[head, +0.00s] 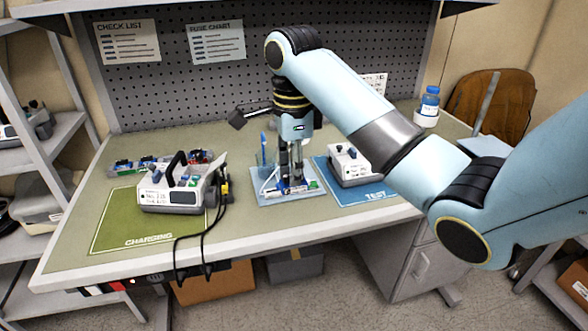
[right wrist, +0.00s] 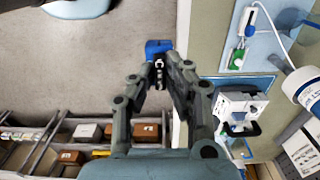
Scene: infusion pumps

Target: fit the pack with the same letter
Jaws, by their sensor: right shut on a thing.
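My right gripper (head: 291,178) points down over the light blue tray (head: 262,200) at the middle of the bench. Its jaws are shut on a blue pack (right wrist: 158,46), seen at the fingertips in the right wrist view; its letter cannot be read. One grey-white pump (head: 168,194) with a dark handle stands on the green charging mat (head: 132,228). Another pump (head: 345,163) stands on the blue test mat (head: 372,195), partly hidden by my right arm; it also shows in the right wrist view (right wrist: 236,104). My left gripper is not in view.
Several small coloured items lie in a clear bin (head: 122,167) behind the charging mat. Dark cables (head: 206,235) hang over the bench's front edge. A blue-capped bottle (head: 428,106) stands at the back right. The front strip of the bench is mostly clear.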

